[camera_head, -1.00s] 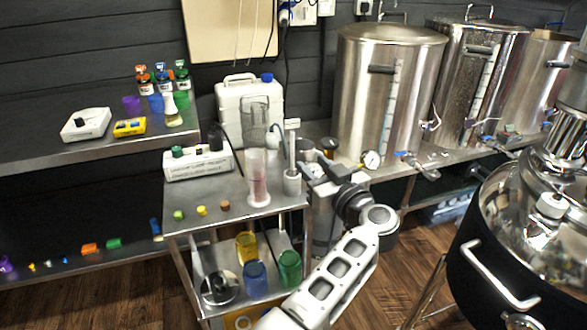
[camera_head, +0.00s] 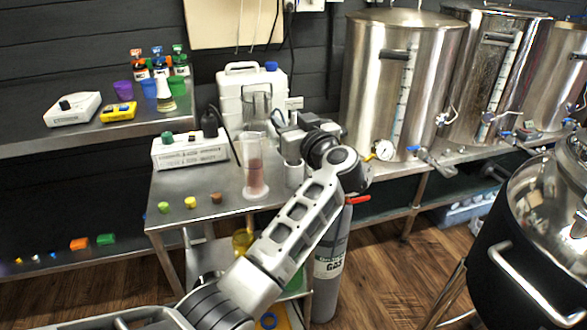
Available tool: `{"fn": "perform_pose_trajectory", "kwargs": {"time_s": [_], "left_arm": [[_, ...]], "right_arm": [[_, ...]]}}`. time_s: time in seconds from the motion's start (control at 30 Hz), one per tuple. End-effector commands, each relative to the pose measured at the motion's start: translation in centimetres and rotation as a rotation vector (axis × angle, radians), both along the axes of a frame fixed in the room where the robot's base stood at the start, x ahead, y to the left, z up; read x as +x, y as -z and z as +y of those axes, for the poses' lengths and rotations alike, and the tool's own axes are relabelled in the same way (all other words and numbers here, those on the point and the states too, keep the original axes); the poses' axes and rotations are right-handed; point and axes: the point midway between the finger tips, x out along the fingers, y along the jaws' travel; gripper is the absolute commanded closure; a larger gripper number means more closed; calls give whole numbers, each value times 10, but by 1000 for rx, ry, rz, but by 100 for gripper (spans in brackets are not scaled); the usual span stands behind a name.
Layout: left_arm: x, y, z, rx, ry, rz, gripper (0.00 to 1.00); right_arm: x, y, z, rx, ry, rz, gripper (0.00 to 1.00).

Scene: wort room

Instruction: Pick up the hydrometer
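A tall clear cylinder with reddish liquid (camera_head: 254,172) stands upright on the steel cart. Right of it is a short grey holder (camera_head: 293,174). A white flat top (camera_head: 294,103) shows above my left gripper, in line with the holder; it may be the hydrometer's upper end, but I cannot tell for sure. My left gripper (camera_head: 284,134) is just above the holder, level with the upper part of the cylinder. It hides whatever stem lies between the holder and the white top. Its fingers are too small and overlapped to show whether they are closed. My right gripper is out of view.
The cart top (camera_head: 225,188) also bears a white box (camera_head: 190,150) and small coloured caps (camera_head: 191,202). A white jerrycan (camera_head: 232,92) stands behind. Steel kettles (camera_head: 400,85) stand to the right. A grey gas cylinder (camera_head: 328,265) stands beside the cart.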

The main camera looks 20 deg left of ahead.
Motion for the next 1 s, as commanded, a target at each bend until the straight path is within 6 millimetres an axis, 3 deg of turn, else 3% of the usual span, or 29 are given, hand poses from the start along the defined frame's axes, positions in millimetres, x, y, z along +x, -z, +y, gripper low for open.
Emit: {"fn": "perform_pose_trajectory", "kwargs": {"time_s": [0.17,0.3,0.67,1.0], "left_arm": [[0,-1,0,0,0,0,63],[0,-1,0,0,0,0,100],[0,-4,0,-1,0,0,100],[0,-66,0,-3,-1,-3,100]], "right_arm": [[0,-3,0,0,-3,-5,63],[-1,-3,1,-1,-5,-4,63],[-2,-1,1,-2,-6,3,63],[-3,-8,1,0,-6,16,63]]}}
